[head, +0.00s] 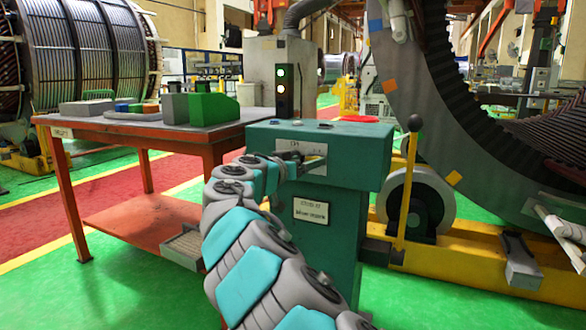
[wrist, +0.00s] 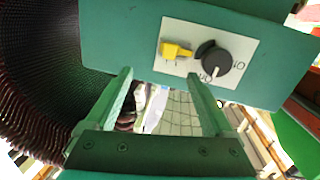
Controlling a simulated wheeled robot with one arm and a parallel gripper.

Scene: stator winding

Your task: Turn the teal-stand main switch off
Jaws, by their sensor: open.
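The teal stand (head: 345,160) is in the middle of the head view, with a white switch plate on its front face. In the wrist view the plate (wrist: 248,45) carries a black rotary knob (wrist: 210,58) with a pale pointer mark and a yellow piece (wrist: 176,50) beside it. Lettering like "On" shows at the plate's edge; I cannot surely tell the knob's setting. My gripper (wrist: 160,73) is open and empty, its two fingers apart below the plate. The knob is up and right of the gap between the fingers. In the head view my wrist partly hides the plate.
A red workbench (head: 130,128) with grey and green blocks stands left of the stand. A dark signal post (head: 284,92) with lit lamps is behind it. A yellow lever (head: 407,190) and the large stator ring (head: 430,110) are close on the right. Green floor is clear at front left.

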